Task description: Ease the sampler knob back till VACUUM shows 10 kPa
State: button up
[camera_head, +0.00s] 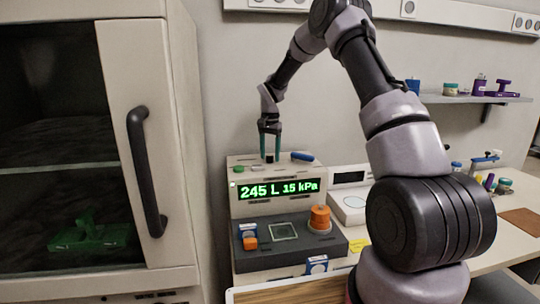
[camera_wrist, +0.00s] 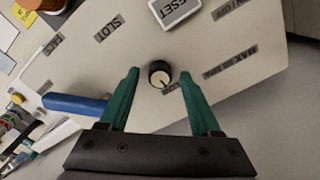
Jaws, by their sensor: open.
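The sampler (camera_head: 232,200) is a beige console with a green display (camera_head: 279,190) reading "245 L 15 kPa". On its top is a small round black knob with a pale cap and a dark pointer line, seen in the wrist view (camera_wrist: 159,74). In the head view the knob (camera_head: 270,158) is a small dark shape between my fingertips. My gripper (camera_head: 270,157) points down over the console top. In the wrist view its open green fingers (camera_wrist: 160,72) stand on either side of the knob, with gaps on both sides. The label by the knob is partly hidden.
A blue-handled item (camera_head: 302,156) lies on the console top beside my gripper, and a RESET button (camera_wrist: 174,12) is near the knob. An orange knob (camera_head: 320,217) sits on the lower dark panel. A cabinet (camera_head: 180,150) with a black handle stands at left.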

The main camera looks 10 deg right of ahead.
jog(key=shift+f, duration=0.2)
jog(key=shift+c, duration=0.2)
grip_shut()
jog(key=shift+n, duration=0.3)
jog(key=n, duration=0.4)
jog(key=shift+n, duration=0.3)
jog(key=n, duration=0.4)
jog(key=shift+n, duration=0.3)
